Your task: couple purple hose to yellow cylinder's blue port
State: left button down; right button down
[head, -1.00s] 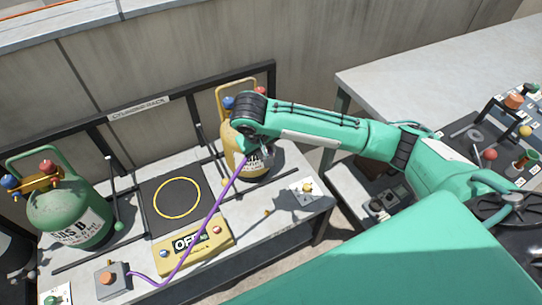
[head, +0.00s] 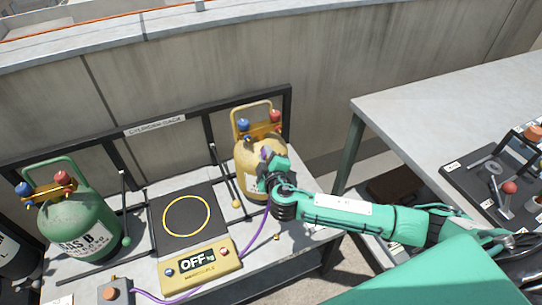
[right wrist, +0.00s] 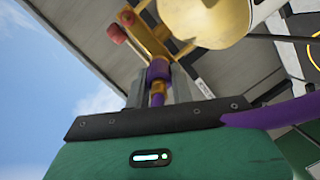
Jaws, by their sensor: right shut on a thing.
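The yellow cylinder (head: 250,184) stands at the right end of the rack. Its blue port (head: 243,124) and red port (head: 275,116) sit on a manifold on top. My right gripper (head: 267,160) is in front of the cylinder, below the ports. In the right wrist view its fingers (right wrist: 160,93) are shut on the purple hose's end (right wrist: 158,70), which points toward the yellow manifold (right wrist: 152,42). I cannot tell whether it touches a port. The purple hose (head: 255,238) runs down to a grey box. The blue port is not distinguishable in the wrist view. My left gripper is out of view.
A green cylinder (head: 78,225) stands at the left of the rack. A scale (head: 201,265) reading OFF and its black plate with a yellow ring lie between the cylinders. The grey box (head: 115,292) is at front left. A second table (head: 440,105) stands at right.

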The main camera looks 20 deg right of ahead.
aim_at(247, 137)
jog(key=a+y, duration=0.1)
jog(key=n+t, duration=0.1)
jog(key=s+a+t+y, duration=0.1)
jog(key=shift+a+f+n+y, duration=0.3)
jog(key=shift+f+n, duration=0.1)
jog(key=shift+w, duration=2.3)
jog(key=shift+b, duration=0.3)
jog(key=shift+w+d+b, duration=0.15)
jog(key=shift+w+b, duration=0.5)
jog(key=shift+w, duration=0.1)
jog(key=shift+w+a+f, duration=0.1)
jog(key=shift+w+a, duration=0.1)
jog(key=shift+a, duration=0.05)
jog(key=shift+s+d+r, duration=0.1)
jog(key=shift+r, duration=0.15)
jog(key=shift+w+b, duration=0.3)
jog(key=shift+w, duration=0.25)
dwell(0.3)
